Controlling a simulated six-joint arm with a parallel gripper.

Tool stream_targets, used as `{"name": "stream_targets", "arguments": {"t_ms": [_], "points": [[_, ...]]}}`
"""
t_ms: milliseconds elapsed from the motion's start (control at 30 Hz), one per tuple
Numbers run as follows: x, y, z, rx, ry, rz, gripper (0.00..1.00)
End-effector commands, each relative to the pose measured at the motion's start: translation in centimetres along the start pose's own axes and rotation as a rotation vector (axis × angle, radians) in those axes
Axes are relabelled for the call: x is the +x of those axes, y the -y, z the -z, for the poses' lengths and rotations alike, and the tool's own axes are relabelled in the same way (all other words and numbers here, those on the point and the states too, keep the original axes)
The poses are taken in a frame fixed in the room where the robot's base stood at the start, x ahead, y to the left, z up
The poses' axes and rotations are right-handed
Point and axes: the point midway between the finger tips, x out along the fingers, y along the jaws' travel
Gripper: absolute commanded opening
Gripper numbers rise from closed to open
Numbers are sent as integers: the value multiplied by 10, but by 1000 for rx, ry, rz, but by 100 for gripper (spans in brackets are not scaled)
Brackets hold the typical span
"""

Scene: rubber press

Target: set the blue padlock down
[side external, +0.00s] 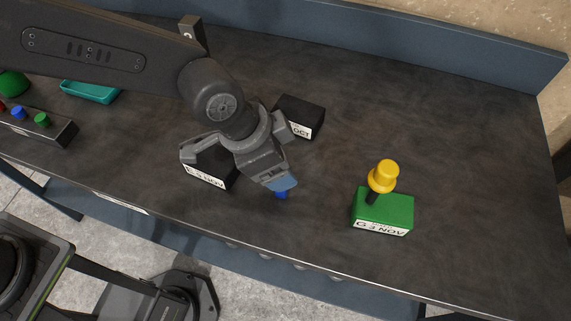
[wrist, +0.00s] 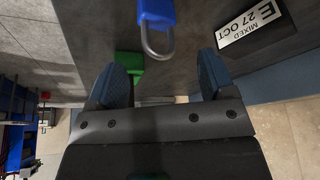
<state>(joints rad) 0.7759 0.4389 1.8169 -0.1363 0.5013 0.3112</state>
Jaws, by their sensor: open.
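The blue padlock (wrist: 157,13) shows at the top of the wrist view with its grey shackle pointing toward my gripper (wrist: 162,72). The two blue-grey fingers are wide apart, with clear space between them, and the padlock is just beyond their tips. In the side external view my gripper (side external: 284,183) is low over the middle of the dark bench. Only a small blue piece of the padlock (side external: 281,195) shows just below the fingertips; the rest is hidden. It appears to be on the bench top.
A black labelled block (side external: 209,169) is left of my gripper, another (side external: 301,115) behind it. A green block (side external: 381,211) with a yellow-knobbed piece (side external: 383,176) on it is at right. A teal tray (side external: 90,91) is far left. The bench's right end is clear.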

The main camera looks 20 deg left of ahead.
Motion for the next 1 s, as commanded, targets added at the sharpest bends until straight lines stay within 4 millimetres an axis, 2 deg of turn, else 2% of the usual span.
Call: {"name": "stream_targets", "arguments": {"t_ms": [100,300,433,733,867,967,1000], "points": [[-27,0,1,-1,-4,0,76],[-56,0,0,0,-1,-1,76],[-64,0,0,0,1,-1,76],[-68,2,-1,-5,0,1,76],[-90,24,-13,-67,-11,29,76],[-127,56,-40,-176,-25,75,76],[-143,70,-55,-230,-30,99,76]]}}
